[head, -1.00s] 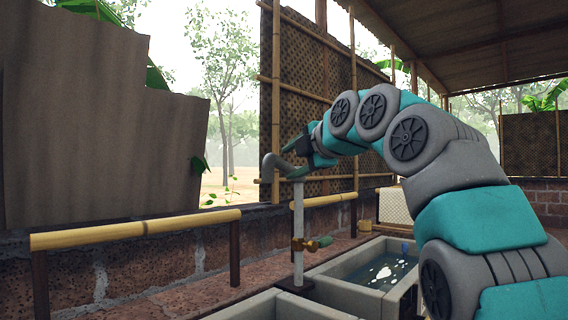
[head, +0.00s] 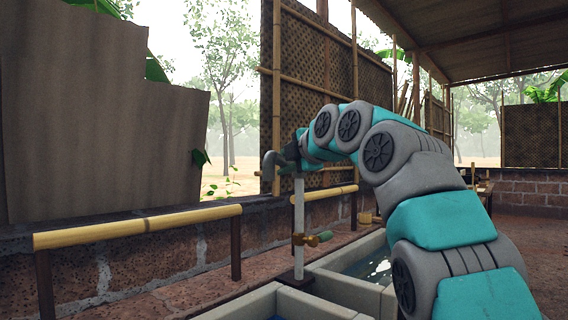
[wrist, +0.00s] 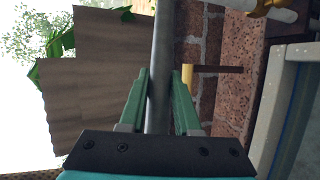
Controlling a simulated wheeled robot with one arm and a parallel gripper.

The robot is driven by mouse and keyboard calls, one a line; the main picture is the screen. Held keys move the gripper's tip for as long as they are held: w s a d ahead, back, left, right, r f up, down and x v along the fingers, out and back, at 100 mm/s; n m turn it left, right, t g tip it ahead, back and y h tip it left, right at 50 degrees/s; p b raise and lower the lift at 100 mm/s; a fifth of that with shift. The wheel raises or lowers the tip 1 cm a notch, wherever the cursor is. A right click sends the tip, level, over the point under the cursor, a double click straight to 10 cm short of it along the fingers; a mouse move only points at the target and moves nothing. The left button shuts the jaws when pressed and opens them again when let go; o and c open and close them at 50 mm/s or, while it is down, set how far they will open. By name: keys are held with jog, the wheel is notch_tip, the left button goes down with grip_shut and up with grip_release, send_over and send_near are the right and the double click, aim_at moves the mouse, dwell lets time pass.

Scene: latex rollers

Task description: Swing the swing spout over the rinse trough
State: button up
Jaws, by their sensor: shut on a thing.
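The swing spout (head: 272,164) is a grey pipe with a bent end, on top of a white upright standpipe (head: 299,215). The bent end points left, toward the low wall, in the head view. My gripper (head: 292,152) is at the spout near the top of the standpipe and partly hides it. In the wrist view the grey spout pipe (wrist: 160,50) runs between the green fingers of my gripper (wrist: 162,80), which is shut on it. Two stone troughs stand below: a near one (head: 262,303) and a farther one holding water (head: 345,283). I cannot tell which is the rinse trough.
A bamboo rail (head: 140,227) runs along the brick wall at left, with a second rail (head: 330,193) behind the standpipe. A woven screen (head: 310,90) stands behind. Open floor lies at right.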

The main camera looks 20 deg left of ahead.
grip_shut()
dwell(0.8)
jog(key=shift+r+g+b, duration=0.3)
jog(key=shift+r, duration=0.05)
